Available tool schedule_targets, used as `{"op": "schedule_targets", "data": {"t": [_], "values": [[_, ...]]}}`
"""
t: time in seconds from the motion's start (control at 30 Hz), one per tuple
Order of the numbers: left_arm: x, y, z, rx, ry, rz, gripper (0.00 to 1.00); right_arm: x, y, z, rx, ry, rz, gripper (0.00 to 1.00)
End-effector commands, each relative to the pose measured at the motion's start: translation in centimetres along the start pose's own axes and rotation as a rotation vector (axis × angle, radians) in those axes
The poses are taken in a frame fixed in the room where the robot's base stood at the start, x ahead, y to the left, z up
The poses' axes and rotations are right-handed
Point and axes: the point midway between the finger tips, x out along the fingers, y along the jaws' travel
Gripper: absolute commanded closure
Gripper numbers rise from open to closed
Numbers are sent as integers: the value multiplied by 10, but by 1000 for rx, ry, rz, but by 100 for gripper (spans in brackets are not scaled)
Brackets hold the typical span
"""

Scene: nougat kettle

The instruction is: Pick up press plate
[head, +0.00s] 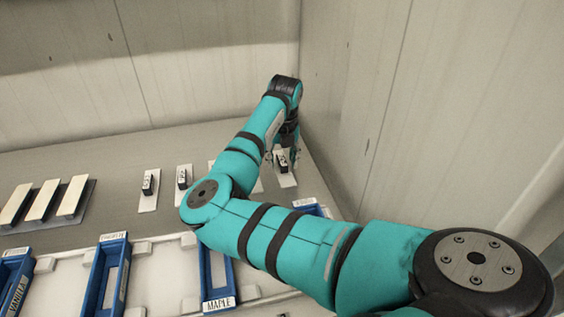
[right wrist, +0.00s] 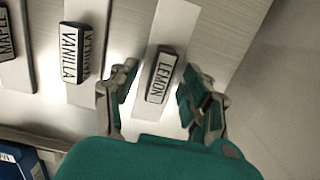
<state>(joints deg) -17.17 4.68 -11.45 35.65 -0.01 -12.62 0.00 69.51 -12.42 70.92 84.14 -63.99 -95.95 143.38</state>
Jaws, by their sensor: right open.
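A pale press plate (right wrist: 176,24) with a dark handle block (right wrist: 161,76) labelled LEMON lies between the fingers of my right gripper (right wrist: 158,82) in the right wrist view. The gripper is open, one finger on each side of the block, with visible gaps. In the head view my right gripper (head: 283,150) is over this plate (head: 288,181) at the back right, partly hiding it. A similar plate (right wrist: 85,12) with a VANILLA block (right wrist: 74,52) lies to its left, and one marked MAPLE is cut off at the edge. My left gripper is out of view.
More plates with dark blocks (head: 148,184) stand in the row to the left. Several pale bars (head: 42,200) lie on a dark board at far left. Blue trays, one labelled MAPLE (head: 219,304), stand in front. A wall (head: 400,120) rises close on the right.

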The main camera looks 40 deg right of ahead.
Motion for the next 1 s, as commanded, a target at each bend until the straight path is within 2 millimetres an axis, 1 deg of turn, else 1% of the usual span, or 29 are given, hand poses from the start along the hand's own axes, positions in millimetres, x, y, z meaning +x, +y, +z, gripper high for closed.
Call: {"op": "schedule_targets", "data": {"t": [0.07, 0.27, 0.37, 0.63, 1.0], "values": [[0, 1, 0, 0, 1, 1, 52, 4, 0, 0, 1, 0, 0, 52], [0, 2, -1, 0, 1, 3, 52, 4, 0, 0, 1, -1, 0, 52], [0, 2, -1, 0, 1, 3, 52, 4, 0, 0, 1, 0, 0, 64], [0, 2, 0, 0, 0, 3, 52, 4, 0, 0, 1, 0, 0, 99], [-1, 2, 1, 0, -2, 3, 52, 3, -1, 0, 1, -1, 0, 100]]}}
